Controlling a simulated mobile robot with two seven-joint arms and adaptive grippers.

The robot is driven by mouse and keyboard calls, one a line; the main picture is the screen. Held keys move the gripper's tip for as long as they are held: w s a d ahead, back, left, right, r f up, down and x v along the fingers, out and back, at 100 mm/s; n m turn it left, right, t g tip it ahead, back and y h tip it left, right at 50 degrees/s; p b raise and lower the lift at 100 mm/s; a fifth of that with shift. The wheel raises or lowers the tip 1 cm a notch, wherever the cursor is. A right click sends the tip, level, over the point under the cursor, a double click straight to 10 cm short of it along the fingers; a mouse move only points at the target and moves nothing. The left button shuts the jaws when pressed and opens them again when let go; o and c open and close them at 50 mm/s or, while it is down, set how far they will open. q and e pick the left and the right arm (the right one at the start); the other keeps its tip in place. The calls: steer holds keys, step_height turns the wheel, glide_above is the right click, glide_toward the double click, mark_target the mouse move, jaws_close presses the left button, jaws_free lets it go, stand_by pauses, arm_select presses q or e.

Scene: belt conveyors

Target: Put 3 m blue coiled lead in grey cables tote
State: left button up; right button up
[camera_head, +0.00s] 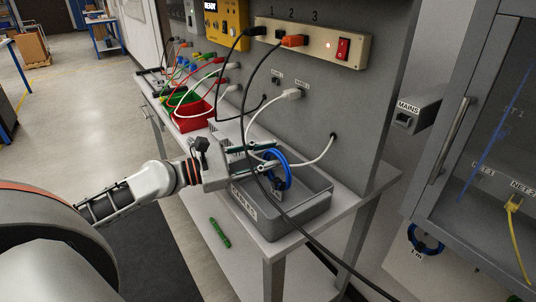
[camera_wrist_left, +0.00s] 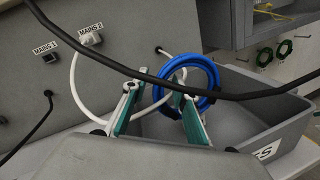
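A blue coiled lead (camera_head: 283,181) stands upright over the grey cables tote (camera_head: 304,222); its length label is not readable. My left gripper (camera_head: 271,156) is at the coil, above the tote's left part. In the left wrist view, the fingers of my left gripper (camera_wrist_left: 156,92) are spread apart. The blue coil (camera_wrist_left: 213,77) is at the right fingertip there, and I cannot tell whether it hangs on that finger or stands behind it. The grey tote (camera_wrist_left: 287,122) lies behind and right of the fingers. My right gripper is not in view.
A black cable (camera_head: 318,245) runs across the tote and past the gripper. A white cable (camera_head: 250,128) loops from the panel behind it. Red bin (camera_head: 193,122) stands left along the bench. Another blue coil (camera_head: 411,236) hangs at the right cabinet. A green object (camera_head: 220,233) lies on the lower shelf.

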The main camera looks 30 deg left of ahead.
arm_select(q)
steer(key=shift+r, duration=0.2)
steer(key=shift+s+a+f, duration=0.2)
steer(key=shift+s+a, duration=0.15)
steer(key=shift+s, duration=0.1)
steer(key=v, duration=1.1)
steer(key=shift+r+b, duration=0.2)
steer(key=shift+b, duration=0.15)
